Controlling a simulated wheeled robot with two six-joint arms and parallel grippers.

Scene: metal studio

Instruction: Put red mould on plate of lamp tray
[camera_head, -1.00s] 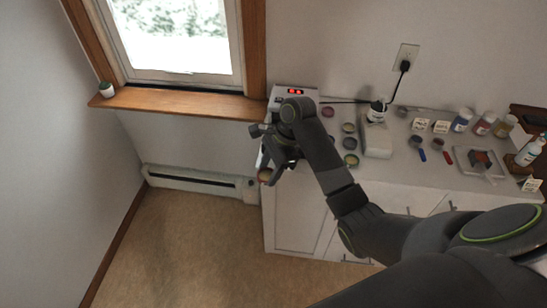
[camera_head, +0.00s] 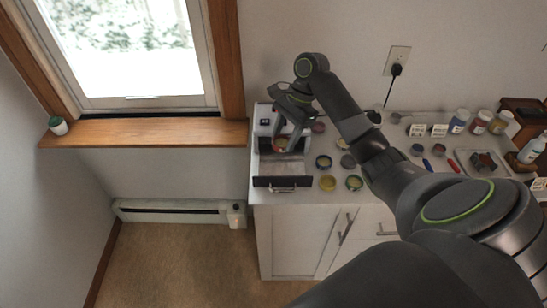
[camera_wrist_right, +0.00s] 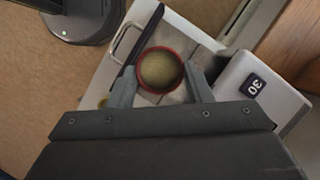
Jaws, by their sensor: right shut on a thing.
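The red mould (camera_wrist_right: 160,70), a round red-rimmed cup with a tan filling, is between the fingers of my right gripper (camera_wrist_right: 161,76). In the head view the mould (camera_head: 281,144) shows below the right gripper (camera_head: 292,134), over the pulled-out tray. The lamp tray (camera_head: 283,183) has a dark front with a metal handle and a pale plate (camera_head: 285,168). In the wrist view the tray (camera_wrist_right: 137,47) lies beneath the mould; I cannot tell whether they touch. The white lamp unit (camera_head: 264,122) stands behind, partly hidden by my arm. My left gripper is out of view.
The lamp housing (camera_wrist_right: 259,85), marked 30, is close beside the right finger. Bottles (camera_head: 459,121) and tools stand further right.

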